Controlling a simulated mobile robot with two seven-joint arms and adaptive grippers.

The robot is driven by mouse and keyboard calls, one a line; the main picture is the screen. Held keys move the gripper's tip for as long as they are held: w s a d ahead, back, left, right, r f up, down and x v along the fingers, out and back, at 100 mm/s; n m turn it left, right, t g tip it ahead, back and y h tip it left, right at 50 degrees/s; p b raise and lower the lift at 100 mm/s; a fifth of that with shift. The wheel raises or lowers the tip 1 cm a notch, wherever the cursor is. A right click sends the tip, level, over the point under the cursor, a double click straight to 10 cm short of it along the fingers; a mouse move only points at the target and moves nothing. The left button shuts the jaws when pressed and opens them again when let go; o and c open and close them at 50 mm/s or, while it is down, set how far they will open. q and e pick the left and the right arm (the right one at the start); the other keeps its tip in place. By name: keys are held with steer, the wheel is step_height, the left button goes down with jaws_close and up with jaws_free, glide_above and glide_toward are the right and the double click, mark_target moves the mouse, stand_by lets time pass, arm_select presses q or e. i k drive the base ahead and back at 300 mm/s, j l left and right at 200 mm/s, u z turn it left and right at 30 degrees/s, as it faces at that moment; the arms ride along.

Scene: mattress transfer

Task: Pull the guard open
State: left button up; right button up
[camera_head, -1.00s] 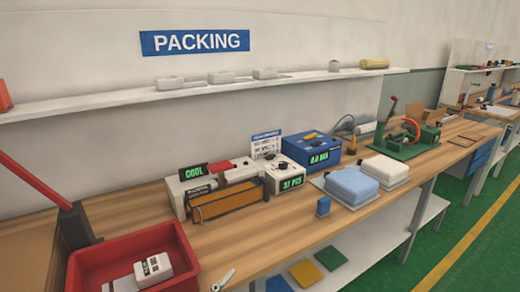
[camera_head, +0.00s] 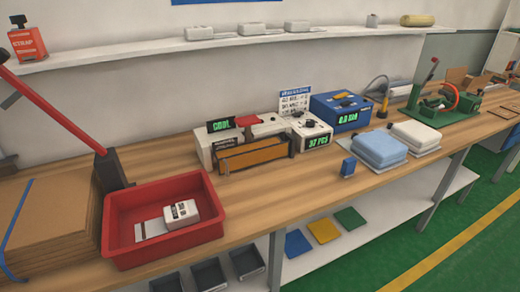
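A white bench machine (camera_head: 205,150) with a green-lit display reading "COOL" stands on the wooden bench, near the middle of the view. An orange-amber panel in a dark frame (camera_head: 252,155), which looks like the guard, lies across its front. It appears down, though its hinge and handle are too small to make out. A red part (camera_head: 247,121) shows on top of the machine. Neither of my grippers is in view, and nothing is seen touching the panel.
A red tray (camera_head: 112,232) holding a white device (camera_head: 181,211) stands front left, beside stacked cardboard (camera_head: 50,222) and a red lever (camera_head: 48,110). A white "37 PCS" unit (camera_head: 314,135), blue box (camera_head: 340,110) and folded pads (camera_head: 378,149) stand right. Bench before the panel is clear.

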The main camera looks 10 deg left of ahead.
mark_target(238, 164)
steer(key=l, duration=1.65)
steer(key=i+j, duration=0.35)
steer(key=j, duration=0.15)
